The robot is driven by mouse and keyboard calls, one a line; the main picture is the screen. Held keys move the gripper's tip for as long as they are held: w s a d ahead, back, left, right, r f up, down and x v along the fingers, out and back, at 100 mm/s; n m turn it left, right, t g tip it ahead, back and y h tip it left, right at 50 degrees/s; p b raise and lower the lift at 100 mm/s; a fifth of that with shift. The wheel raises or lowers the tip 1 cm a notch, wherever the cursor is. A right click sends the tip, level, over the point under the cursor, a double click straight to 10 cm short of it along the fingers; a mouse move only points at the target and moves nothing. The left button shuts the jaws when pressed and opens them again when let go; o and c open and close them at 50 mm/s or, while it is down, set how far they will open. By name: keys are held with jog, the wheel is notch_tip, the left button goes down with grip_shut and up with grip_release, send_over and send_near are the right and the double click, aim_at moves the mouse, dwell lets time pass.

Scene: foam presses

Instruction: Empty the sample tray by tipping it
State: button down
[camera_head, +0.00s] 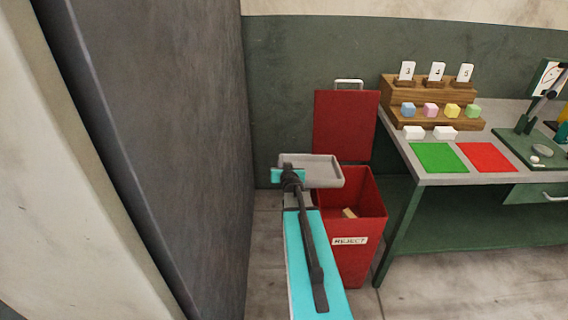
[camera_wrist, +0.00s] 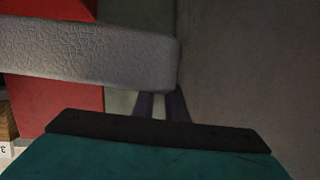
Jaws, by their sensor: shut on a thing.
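The grey sample tray (camera_head: 325,171) is held up in the air beside and partly over the left rim of the red reject bin (camera_head: 367,235). I see into the tray from above, and its visible inside looks bare. My gripper (camera_head: 290,176) is shut on the tray's near left side. In the wrist view the tray (camera_wrist: 85,48) crosses the top as a pale, textured wall, and my gripper's dark fingers (camera_wrist: 160,105) reach its right end. The fingertips' contact is partly hidden. A small beige block (camera_head: 349,213) shows inside the bin.
The bin's red lid (camera_head: 345,125) stands open against the green wall. A dark grey panel (camera_head: 160,120) rises close on the left. The bench (camera_head: 440,178) to the right carries a green mat (camera_head: 438,157), a red mat (camera_head: 487,157), coloured cubes on a wooden stand (camera_head: 440,122) and a press.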

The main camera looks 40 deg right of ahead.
jog(key=shift+w+a+f+n+p, duration=0.15)
jog(key=shift+f+n+p, duration=0.3)
jog(key=shift+f, duration=0.85)
